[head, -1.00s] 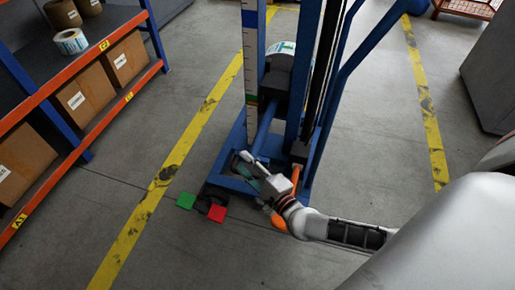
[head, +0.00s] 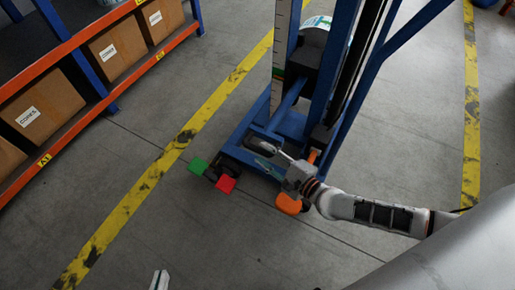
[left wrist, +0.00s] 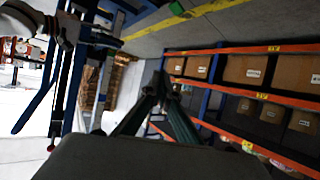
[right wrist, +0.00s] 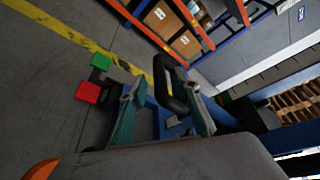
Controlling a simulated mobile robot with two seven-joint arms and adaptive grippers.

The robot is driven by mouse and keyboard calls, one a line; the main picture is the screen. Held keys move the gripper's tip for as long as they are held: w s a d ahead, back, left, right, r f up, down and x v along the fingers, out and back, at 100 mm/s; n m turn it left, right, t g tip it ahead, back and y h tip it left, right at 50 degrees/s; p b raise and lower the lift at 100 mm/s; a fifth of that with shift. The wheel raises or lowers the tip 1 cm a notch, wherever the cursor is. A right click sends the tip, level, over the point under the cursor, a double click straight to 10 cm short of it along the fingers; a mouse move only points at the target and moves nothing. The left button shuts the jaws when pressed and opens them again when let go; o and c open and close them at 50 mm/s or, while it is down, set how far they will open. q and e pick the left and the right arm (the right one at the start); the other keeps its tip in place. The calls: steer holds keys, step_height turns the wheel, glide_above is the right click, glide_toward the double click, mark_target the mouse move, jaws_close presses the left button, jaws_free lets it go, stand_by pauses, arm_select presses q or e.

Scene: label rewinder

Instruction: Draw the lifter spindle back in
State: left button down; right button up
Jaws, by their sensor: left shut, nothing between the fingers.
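The blue lifter (head: 338,85) stands upright in the middle of the head view. Its black carriage (head: 303,62) is on the mast, with a white label roll (head: 317,26) behind it. The roll and mast hide the spindle, and I cannot tell how far it sticks out. My right gripper (head: 268,166) is low over the lifter's base. In the right wrist view its two fingers (right wrist: 160,105) are apart, with a black loop-shaped part (right wrist: 168,82) beyond them; contact is unclear. My left gripper (head: 160,281) shows at the bottom edge, shut and empty, well away from the lifter.
A green block (head: 197,166) and a red block (head: 226,184) stick out from the lifter's front, low down. An orange part (head: 288,204) is beside my right gripper. A shelf with boxes (head: 42,102) stands left, beyond a yellow floor line (head: 120,212). Floor in front is clear.

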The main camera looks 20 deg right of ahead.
steer(key=x, duration=0.3)
steer(key=shift+w+f+b, duration=0.1)
steer(key=shift+f+b, duration=0.1)
steer(key=shift+b, duration=0.1)
arm_select(q)
steer(key=shift+w+d+r, duration=0.3)
steer(key=shift+w+r, duration=0.15)
steer(key=shift+r, duration=0.15)
arm_select(e)
steer(key=shift+w+a, duration=0.15)
steer(key=shift+w, duration=0.2)
arm_select(q)
steer(key=shift+s+f, duration=0.15)
steer(key=shift+f, duration=0.05)
arm_select(e)
jaws_close()
